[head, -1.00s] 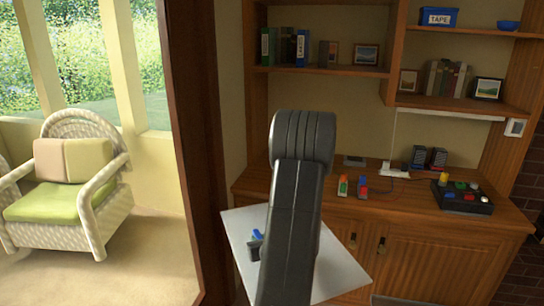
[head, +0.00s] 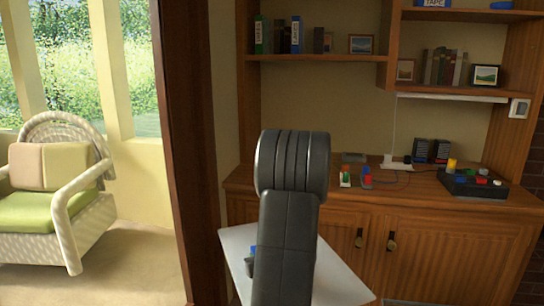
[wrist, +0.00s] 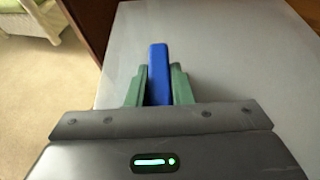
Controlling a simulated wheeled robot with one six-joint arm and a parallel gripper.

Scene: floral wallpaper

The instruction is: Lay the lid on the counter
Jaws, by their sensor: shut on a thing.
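The lid looks to be a large pale grey flat panel (head: 338,283), tilted in the head view, with a blue bar-shaped handle (wrist: 159,65) standing up from it. In the wrist view the panel (wrist: 245,60) fills most of the picture beyond my gripper. My gripper (wrist: 157,72) has its green fingers shut on the blue handle, one on each side. My arm hides part of the panel in the head view. The wooden counter (head: 420,205) is beyond the panel, and the panel's far edge overlaps its cabinet front in the picture.
Shelves with books hang above. A wooden post (head: 190,150) and wicker chair (head: 55,200) are at left.

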